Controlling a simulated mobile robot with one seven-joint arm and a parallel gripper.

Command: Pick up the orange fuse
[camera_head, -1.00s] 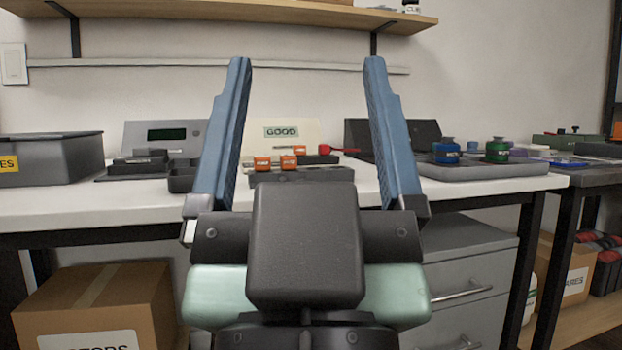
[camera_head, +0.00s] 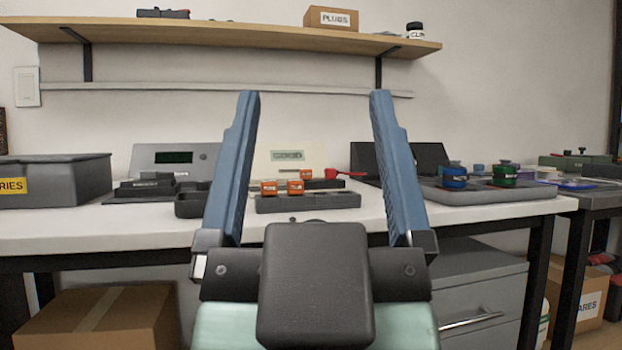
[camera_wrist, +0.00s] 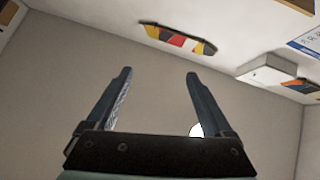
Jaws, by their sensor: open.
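Several small orange fuses sit at the middle of the white bench in the head view. One orange fuse (camera_head: 269,187) and another orange fuse (camera_head: 295,187) are at the dark low tray (camera_head: 340,201), and a bit of orange shows just behind them. My gripper (camera_head: 315,95) is open and empty, with its two blue fingers raised in front of the bench, one on each side of the fuses in the picture. In the wrist view my gripper (camera_wrist: 157,72) is also open, and no fuse shows there.
A red-handled item (camera_head: 345,174) lies right of the fuses. A grey tray (camera_head: 480,192) holds blue and green round parts. A dark grey bin (camera_head: 60,182) stands left. A shelf (camera_head: 230,36) hangs above. The white bench front (camera_head: 110,215) is clear.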

